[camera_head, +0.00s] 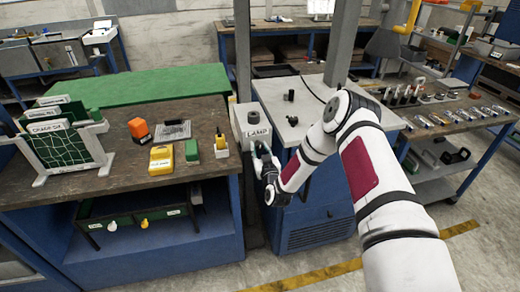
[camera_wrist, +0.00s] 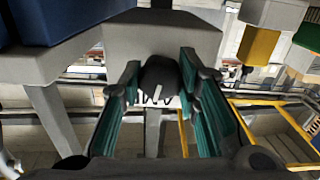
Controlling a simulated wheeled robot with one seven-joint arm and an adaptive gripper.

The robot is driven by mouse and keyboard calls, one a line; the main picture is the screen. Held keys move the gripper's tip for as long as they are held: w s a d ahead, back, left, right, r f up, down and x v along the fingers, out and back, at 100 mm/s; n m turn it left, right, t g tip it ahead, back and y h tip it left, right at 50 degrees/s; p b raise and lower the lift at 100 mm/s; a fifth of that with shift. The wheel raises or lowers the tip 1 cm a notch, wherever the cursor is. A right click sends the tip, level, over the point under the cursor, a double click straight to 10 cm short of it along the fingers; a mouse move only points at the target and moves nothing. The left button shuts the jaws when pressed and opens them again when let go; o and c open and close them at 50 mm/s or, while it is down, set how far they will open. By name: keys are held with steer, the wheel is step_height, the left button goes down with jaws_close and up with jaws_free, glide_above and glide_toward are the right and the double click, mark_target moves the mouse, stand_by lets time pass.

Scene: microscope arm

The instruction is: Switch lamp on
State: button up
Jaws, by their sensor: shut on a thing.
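A grey box labelled "LAMP" (camera_head: 251,124) is mounted at the front left corner of the light-topped bench. In the wrist view the grey box (camera_wrist: 160,36) is at top middle, with a dark rotary knob (camera_wrist: 160,76) bearing a white mark on its face. My gripper (camera_wrist: 160,84) has one teal-padded finger on each side of the knob and is shut on it. In the head view my gripper (camera_head: 263,152) is at the front of the box, below the label. The knob is hidden there. I cannot see a lamp light.
On the right, a cart (camera_head: 455,112) carries several small metal parts. A post (camera_head: 243,50) stands behind the box. Floor is clear at the front.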

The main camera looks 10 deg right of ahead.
steer(key=m, duration=0.4)
steer(key=shift+m+p, duration=0.3)
steer(key=shift+p, duration=0.1)
steer(key=m, duration=0.3)
steer(key=shift+m, duration=0.4)
steer(key=m, duration=0.3)
steer(key=shift+p, duration=0.3)
steer(key=shift+m, duration=2.1)
steer(key=o, duration=1.2)
